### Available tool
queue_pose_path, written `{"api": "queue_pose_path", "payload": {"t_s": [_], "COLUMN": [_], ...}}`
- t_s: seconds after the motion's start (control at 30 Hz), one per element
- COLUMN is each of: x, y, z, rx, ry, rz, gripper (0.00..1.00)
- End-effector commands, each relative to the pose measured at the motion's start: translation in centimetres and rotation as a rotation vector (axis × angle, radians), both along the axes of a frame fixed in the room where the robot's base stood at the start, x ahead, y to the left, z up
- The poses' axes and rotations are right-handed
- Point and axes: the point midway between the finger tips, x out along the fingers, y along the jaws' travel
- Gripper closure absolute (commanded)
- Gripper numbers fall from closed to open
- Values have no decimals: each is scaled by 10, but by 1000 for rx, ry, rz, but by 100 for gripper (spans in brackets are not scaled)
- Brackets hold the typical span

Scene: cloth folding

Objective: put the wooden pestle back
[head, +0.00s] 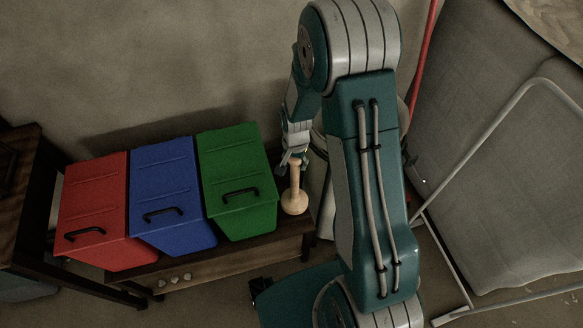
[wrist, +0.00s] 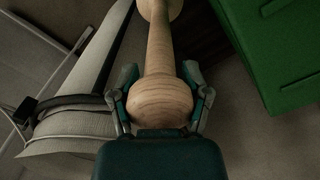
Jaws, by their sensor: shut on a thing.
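The light wooden pestle (head: 295,200) is upright, wide end down, just right of the green bin at the right end of the low wooden table (head: 235,262). I cannot tell whether its wide end touches the table top. My gripper (head: 292,160) comes down from above and is shut on the pestle's upper end. In the wrist view the rounded knob of the pestle (wrist: 160,100) sits between the two fingers of my gripper (wrist: 161,75). Its shaft runs away from the camera, and its far end is partly cut off by the frame.
Red (head: 92,205), blue (head: 166,195) and green (head: 236,180) lidded bins stand side by side on the table. A dark wooden piece of furniture (head: 22,200) is at far left. A grey padded panel (head: 500,150) and pale metal tube frame (head: 480,150) are at right.

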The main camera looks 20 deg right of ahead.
Motion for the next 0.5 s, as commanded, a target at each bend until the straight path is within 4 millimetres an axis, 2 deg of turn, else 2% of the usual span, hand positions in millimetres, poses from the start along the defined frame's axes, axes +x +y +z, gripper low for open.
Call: {"api": "queue_pose_path", "payload": {"t_s": [0.27, 0.5], "x": [12, 13], "y": [6, 7], "z": [-16, -45], "rx": [0, 0], "ry": [0, 0], "rz": [0, -1], "gripper": [87, 87]}}
